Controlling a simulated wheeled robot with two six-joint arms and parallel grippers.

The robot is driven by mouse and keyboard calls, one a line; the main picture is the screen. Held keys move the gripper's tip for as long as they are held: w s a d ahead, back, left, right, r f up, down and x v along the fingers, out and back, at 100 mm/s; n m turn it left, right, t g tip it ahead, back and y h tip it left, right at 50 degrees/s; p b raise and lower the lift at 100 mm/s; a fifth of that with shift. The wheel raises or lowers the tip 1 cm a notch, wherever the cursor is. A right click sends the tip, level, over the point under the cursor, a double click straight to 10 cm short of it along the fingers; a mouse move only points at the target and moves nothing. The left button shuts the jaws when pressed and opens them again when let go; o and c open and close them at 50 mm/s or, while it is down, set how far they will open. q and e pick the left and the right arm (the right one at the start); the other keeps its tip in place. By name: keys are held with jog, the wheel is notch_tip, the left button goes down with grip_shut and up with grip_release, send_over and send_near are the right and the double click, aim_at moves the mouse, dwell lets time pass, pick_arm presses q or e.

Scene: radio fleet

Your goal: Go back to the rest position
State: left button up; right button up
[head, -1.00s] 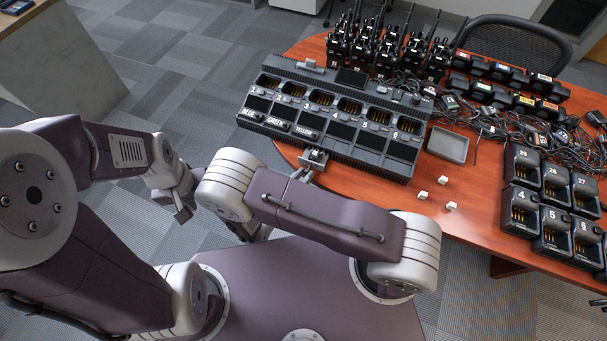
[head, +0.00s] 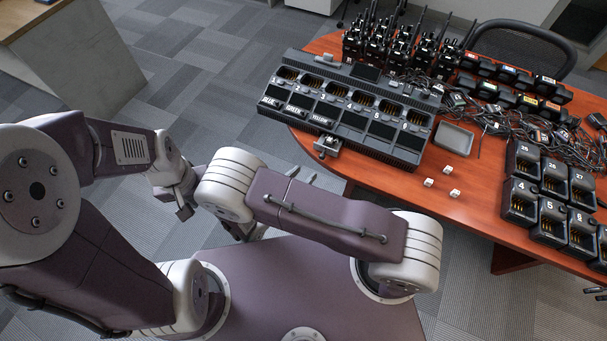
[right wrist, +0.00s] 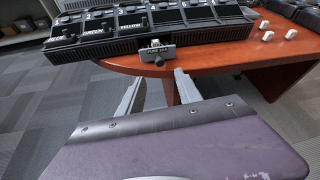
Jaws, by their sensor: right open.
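My right gripper (head: 303,176) is open and empty in the head view, over the floor just off the table's left edge. Its two fingers are spread in the right wrist view (right wrist: 159,92). A small fuse drawer (head: 327,146) with a dark knob sticks out from the front of the long charger (head: 345,112). It also shows in the right wrist view (right wrist: 157,54), beyond the fingertips and apart from them. My left gripper (head: 183,205) hangs over the floor at left; whether its jaws are open is unclear.
The wooden table (head: 400,187) carries several radios (head: 400,45), a grey tray (head: 452,138), white cubes (head: 441,187), tangled cables and numbered single chargers (head: 550,200). A cabinet (head: 75,60) stands at the far left. Carpet between cabinet and table is clear.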

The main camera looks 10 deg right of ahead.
jog(key=w+d+r+m+g+h, duration=0.2)
jog(key=w+d+r+m+g, duration=0.1)
jog(key=w+d+r+m, duration=0.35)
jog(key=s+d+r+m+g, duration=0.3)
jog(key=d, duration=0.2)
jog(key=s+d+r+m+g, duration=0.2)
jog(key=d+m+g, duration=0.15)
jog(key=d, duration=0.25)
jog(key=s+d+r+m+g+y, duration=0.2)
jog(key=s+m+y, duration=0.4)
jog(key=s+m, duration=0.25)
pick_arm(q)
jog(key=shift+w+d, duration=0.25)
jog(key=shift+w, duration=0.15)
pick_arm(e)
jog(key=a+f+m+t+y, duration=0.1)
jog(key=a+m+t+y, duration=0.2)
jog(key=a+m+y, duration=0.2)
jog(key=a+m, duration=0.3)
jog(key=shift+a+f+y, duration=0.3)
jog(key=shift+a+f, duration=0.05)
